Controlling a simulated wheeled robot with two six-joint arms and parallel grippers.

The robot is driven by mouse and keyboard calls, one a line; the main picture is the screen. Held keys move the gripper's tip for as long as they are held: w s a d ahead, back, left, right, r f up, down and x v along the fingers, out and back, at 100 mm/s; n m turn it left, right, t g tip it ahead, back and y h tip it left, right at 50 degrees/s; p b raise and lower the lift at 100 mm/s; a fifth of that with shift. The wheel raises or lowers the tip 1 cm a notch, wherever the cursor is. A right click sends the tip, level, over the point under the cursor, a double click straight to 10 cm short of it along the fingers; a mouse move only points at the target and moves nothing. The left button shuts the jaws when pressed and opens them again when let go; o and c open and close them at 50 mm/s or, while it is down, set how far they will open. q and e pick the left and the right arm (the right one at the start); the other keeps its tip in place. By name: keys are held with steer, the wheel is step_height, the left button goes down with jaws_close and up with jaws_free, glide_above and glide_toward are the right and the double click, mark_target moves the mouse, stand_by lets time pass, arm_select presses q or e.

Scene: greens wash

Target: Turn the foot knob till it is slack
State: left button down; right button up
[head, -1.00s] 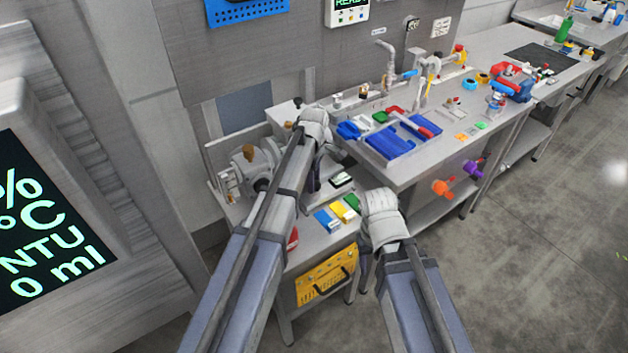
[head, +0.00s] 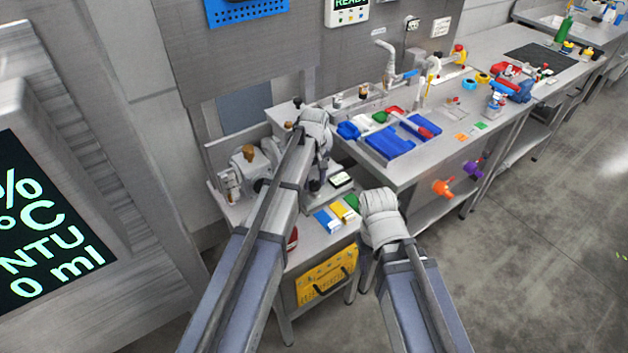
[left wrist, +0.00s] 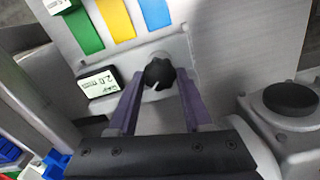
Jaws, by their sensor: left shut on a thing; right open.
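The foot knob (left wrist: 159,75) is black and lobed, with a pale mark, and sits low on a light grey body in the left wrist view. My left gripper (left wrist: 159,82) has its two purple fingers on either side of it and is shut on it. In the head view my left gripper (head: 316,184) points down at the low bench, and the knob is hidden there. My right arm (head: 380,218) reaches in at the middle, but its gripper is hidden.
A small display (left wrist: 98,82) stands beside the knob. Green, yellow (head: 341,216) and blue cards lie on the low bench. A round black cap (left wrist: 290,99) is at the right in the left wrist view. Blue trays (head: 388,141) stand on the higher bench.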

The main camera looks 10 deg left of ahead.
arm_select(q)
steer(key=m, duration=0.4)
steer(key=shift+m, duration=0.3)
steer(key=m, duration=1.4)
steer(key=shift+m, duration=0.3)
steer(key=shift+c, duration=1.6)
jaws_free()
